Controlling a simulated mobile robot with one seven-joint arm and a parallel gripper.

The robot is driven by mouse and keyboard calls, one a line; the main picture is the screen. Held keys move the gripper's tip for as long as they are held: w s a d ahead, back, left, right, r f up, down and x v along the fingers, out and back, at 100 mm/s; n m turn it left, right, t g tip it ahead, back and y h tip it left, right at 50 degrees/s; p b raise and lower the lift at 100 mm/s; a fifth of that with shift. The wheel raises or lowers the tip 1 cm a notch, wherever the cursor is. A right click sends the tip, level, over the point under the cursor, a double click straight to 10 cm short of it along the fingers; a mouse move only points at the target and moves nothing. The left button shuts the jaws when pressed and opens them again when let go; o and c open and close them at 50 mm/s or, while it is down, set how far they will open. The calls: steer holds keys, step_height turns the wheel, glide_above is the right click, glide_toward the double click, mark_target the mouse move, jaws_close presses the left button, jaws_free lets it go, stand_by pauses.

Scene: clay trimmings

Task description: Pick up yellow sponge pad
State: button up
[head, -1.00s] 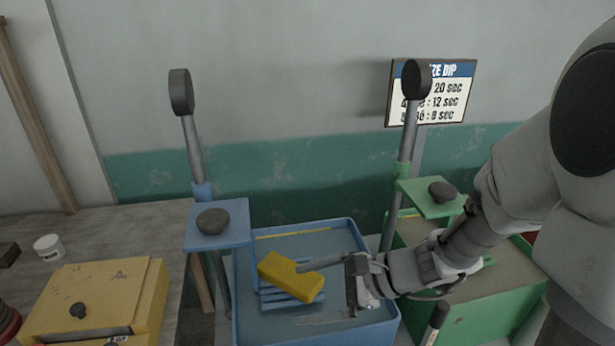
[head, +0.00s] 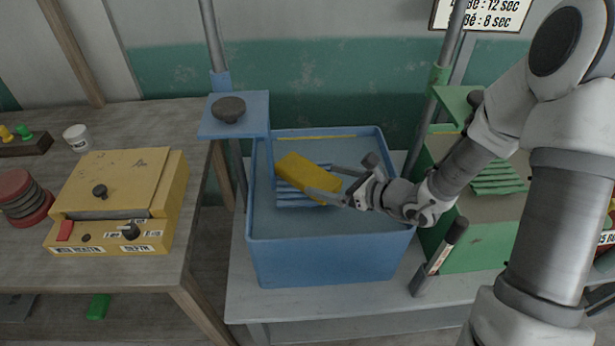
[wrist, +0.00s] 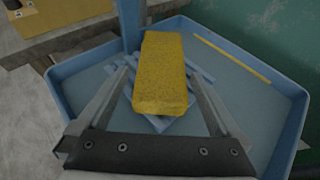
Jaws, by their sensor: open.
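The yellow sponge pad (head: 307,178) is a thick block lying on blue slats (head: 290,198) in the blue tub (head: 330,262). In the wrist view the sponge pad (wrist: 162,75) is upright in the picture, between my open fingers. My gripper (head: 325,182) reaches in from the right, and its two fingers lie near the sponge's right end. In the wrist view my gripper (wrist: 165,75) has one finger on each side of the sponge, with gaps visible. I cannot tell how deep the fingers sit beside it.
A blue bracket with a dark bowl (head: 229,110) rises at the tub's left. A green tub (head: 470,240) stands right. A yellow box (head: 115,190) sits on the left table.

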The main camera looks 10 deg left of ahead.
mark_target(312, 175)
steer(key=x, duration=0.7)
steer(key=shift+w+f, duration=0.1)
steer(key=shift+w, duration=0.1)
steer(key=shift+c, duration=0.3)
steer(key=c, duration=1.2)
